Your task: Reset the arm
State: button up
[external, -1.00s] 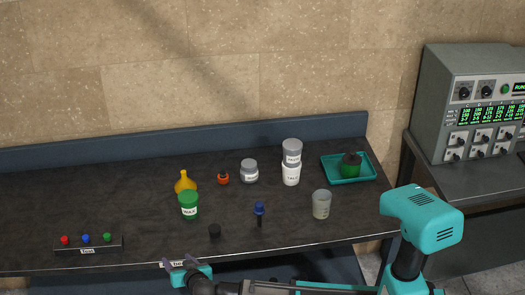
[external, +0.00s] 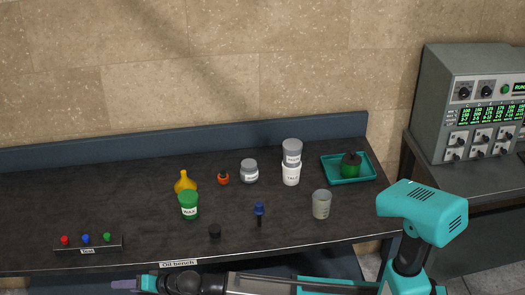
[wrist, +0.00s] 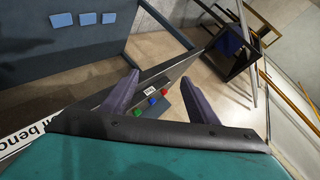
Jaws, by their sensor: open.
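My gripper (external: 124,284) is at the lower left of the external view, low in front of the bench's front edge and below the "Oil bench" label. In the wrist view its two purple fingers (wrist: 172,97) are spread apart with nothing between them in their grip. The small box with red, blue and green buttons (wrist: 155,98) shows beyond the fingers in the wrist view. My arm lies stretched out to the left along the front of the bench.
The dark bench (external: 140,230) carries a yellow flask (external: 185,181), a green WAX jar (external: 189,206), a clear beaker (external: 321,205), stacked containers (external: 291,165) and a teal tray (external: 334,180). A grey control machine (external: 475,95) stands at right. A dark stand (wrist: 237,47) shows in the wrist view.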

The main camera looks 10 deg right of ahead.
jog(key=w+d+f+m+g+h, duration=0.2)
jog(key=w+d+f+h, duration=0.2)
jog(key=d+f, duration=0.85)
jog(key=w+d+f+m+g+h, duration=0.3)
jog(key=d+f, duration=0.6)
jog(key=f, duration=0.7)
jog(key=s+d+f+m+g+h, duration=0.1)
jog(key=s+d+f+g+h, duration=0.1)
jog(key=d+f, duration=0.7)
jog(key=w+d+f+h, duration=0.1)
jog(key=w+d+f, duration=0.3)
jog(key=d, duration=0.5)
jog(key=w+d+f, duration=0.3)
jog(key=d, duration=0.6)
jog(key=w+d+f+n+g+h, duration=0.15)
jog(key=d+f, duration=0.35)
jog(key=d, duration=0.6)
jog(key=s+d+f+n, duration=0.1)
jog(key=s+d, duration=0.3)
jog(key=d, duration=0.4)
jog(key=s+d+f+n+g, duration=0.1)
jog(key=s+d+f, duration=0.3)
jog(key=d, duration=0.5)
jog(key=s+d+f+n+g+b, duration=0.1)
jog(key=s+d+f, duration=0.1)
jog(key=s+d, duration=0.3)
jog(key=d, duration=0.4)
jog(key=shift+f, duration=0.25)
